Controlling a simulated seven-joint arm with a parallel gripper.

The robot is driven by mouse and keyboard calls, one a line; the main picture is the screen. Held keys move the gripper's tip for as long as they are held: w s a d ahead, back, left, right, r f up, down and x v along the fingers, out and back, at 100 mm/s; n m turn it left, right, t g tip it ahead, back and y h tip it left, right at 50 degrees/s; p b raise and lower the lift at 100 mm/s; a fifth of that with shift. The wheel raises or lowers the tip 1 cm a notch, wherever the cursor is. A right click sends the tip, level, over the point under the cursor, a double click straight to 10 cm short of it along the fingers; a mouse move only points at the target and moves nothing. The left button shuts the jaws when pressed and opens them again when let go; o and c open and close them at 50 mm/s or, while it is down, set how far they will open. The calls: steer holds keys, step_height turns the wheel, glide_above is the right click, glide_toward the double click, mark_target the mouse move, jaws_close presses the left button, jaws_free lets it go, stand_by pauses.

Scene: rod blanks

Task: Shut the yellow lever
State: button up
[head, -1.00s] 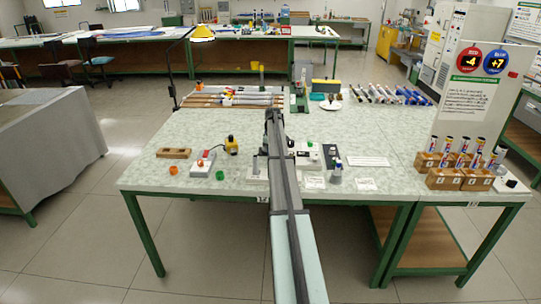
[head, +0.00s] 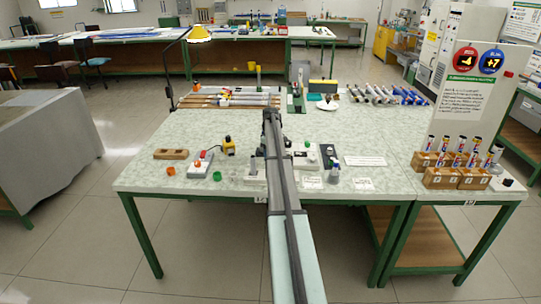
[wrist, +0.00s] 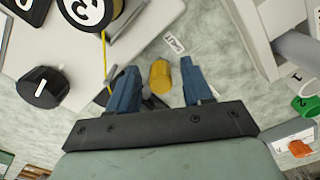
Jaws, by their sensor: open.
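In the wrist view a short yellow lever (wrist: 160,77) shows between my gripper's two blue fingers, beside a small printed label (wrist: 173,43). My gripper (wrist: 158,72) is open, with a finger on each side of the lever. I see a gap to the right finger; on the left a dark part lies close to the lever, and I cannot tell whether anything touches. In the head view my own arm hides the lever and the fingers.
In the wrist view a black knob (wrist: 42,87) and a round black-and-white dial (wrist: 88,8) sit at upper left. A pale fixture and a grey cylinder (wrist: 298,48) are at right, with green and orange caps (wrist: 301,148).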

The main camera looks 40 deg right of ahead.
step_height(320, 180, up, 14)
stand_by(0.6)
steer(key=shift+f, duration=0.1)
steer(key=shift+c, duration=0.2)
